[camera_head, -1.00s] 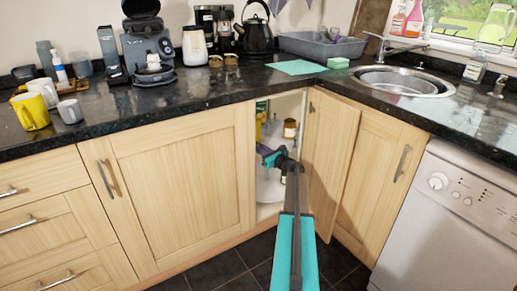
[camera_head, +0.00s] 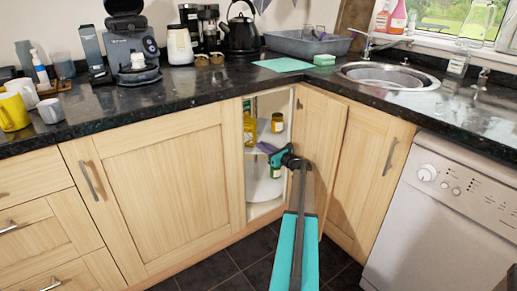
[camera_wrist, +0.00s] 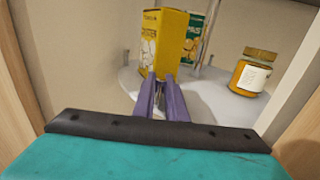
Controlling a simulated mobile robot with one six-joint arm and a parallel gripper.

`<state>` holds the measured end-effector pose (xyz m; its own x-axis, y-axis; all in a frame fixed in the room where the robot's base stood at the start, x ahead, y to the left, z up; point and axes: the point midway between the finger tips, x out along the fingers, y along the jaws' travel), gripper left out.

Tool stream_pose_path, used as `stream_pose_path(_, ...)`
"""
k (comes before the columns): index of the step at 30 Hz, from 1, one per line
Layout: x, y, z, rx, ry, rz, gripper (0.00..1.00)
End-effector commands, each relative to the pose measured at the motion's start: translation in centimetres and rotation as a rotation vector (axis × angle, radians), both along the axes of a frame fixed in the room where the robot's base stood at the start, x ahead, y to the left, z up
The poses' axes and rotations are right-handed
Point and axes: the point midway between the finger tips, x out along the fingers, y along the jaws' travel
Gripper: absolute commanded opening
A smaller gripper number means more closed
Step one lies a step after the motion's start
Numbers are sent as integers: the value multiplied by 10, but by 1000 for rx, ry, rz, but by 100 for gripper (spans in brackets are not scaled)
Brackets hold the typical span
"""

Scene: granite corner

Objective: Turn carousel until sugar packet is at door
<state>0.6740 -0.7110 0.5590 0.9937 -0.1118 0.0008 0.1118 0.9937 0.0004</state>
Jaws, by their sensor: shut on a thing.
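The white carousel shelf (camera_head: 262,142) shows inside the open corner cupboard; in the wrist view its pale surface (camera_wrist: 209,105) fills the middle right. A yellow box (camera_wrist: 168,40) stands on it, with a green packet (camera_wrist: 194,40) behind. I cannot read which is the sugar packet. The yellow box also shows at the left of the cupboard opening (camera_head: 249,128). My gripper (camera_head: 265,148) reaches in at shelf height. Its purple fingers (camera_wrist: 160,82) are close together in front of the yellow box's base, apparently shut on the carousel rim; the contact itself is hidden.
A jar with an orange-brown filling (camera_wrist: 255,73) stands at the right of the shelf; it also shows in the head view (camera_head: 277,123). The open cupboard door (camera_head: 325,140) is right of my arm. The left cabinet front (camera_head: 160,185) borders the opening.

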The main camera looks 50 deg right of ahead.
Motion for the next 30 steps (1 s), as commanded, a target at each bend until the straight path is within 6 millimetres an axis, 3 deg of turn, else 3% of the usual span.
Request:
stream_pose_path(4, 1, -1, 0, 0, 1, -2, 0)
stream_pose_path(5, 1, 0, 0, 0, 1, -2, 13)
stream_pose_path(8, 1, 0, 0, 0, 1, -1, 30)
stream_pose_path(20, -2, 1, 0, 0, 1, 0, 30)
stream_pose_path(30, -36, 5, 2, -1, 1, -2, 30)
